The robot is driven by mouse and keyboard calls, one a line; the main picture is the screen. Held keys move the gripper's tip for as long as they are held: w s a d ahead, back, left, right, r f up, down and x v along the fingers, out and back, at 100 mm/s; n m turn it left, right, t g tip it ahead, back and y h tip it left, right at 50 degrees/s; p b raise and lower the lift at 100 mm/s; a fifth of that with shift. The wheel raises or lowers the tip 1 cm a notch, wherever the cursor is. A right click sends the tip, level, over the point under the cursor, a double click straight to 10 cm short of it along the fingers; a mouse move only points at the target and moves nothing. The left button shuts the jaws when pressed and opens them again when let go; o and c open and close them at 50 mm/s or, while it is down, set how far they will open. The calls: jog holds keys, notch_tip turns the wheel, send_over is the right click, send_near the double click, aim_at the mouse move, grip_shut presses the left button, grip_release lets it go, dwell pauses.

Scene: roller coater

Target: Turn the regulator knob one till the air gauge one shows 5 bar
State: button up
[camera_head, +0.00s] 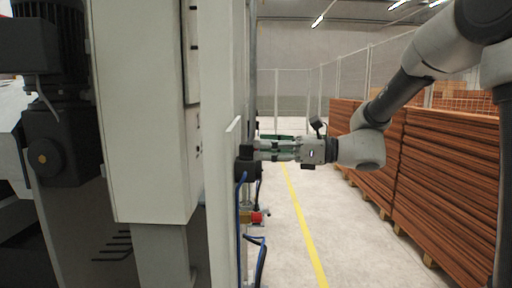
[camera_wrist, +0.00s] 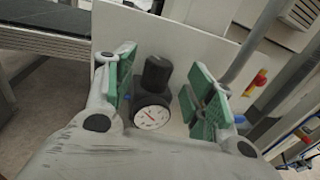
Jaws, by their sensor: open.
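The black regulator knob (camera_wrist: 157,72) stands out from a light panel in the wrist view. The round white air gauge (camera_wrist: 152,115) with a red needle sits just below it on the black regulator body; its numbers are too small to read. My gripper (camera_wrist: 165,84) is open, with one green-padded finger on each side of the knob and a visible gap to both sides. In the head view, my gripper (camera_head: 268,150) reaches left to the black regulator (camera_head: 247,168) on the panel edge; the gauge face cannot be made out there.
A tall light panel (camera_head: 222,200) and machine cabinet (camera_head: 145,110) stand at left. Blue hoses (camera_head: 240,225) and a red valve part (camera_head: 257,217) hang below the regulator. Stacked brown boards (camera_head: 440,180) line the right. The floor with a yellow line (camera_head: 305,232) is clear between.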

aim_at(251, 148)
jog(key=shift+x, duration=1.4)
jog(key=c, duration=1)
jog(key=shift+t, duration=0.3)
jog(key=m+t+h, duration=0.1)
jog(key=t, duration=0.1)
jog(key=s+m+t+h, duration=0.1)
jog(key=m+t, duration=0.1)
jog(key=shift+a, duration=0.15)
jog(key=shift+s+a+f+m+t+h, duration=0.1)
jog(key=shift+m+t+h, duration=0.95)
jog(key=shift+t, duration=0.2)
jog(key=shift+s+a+f+m+t+h, duration=0.1)
jog(key=shift+a+m+t+h, duration=0.05)
jog(key=shift+m+t+h, duration=0.95)
jog(key=shift+r+t, duration=0.1)
jog(key=shift+t, duration=0.15)
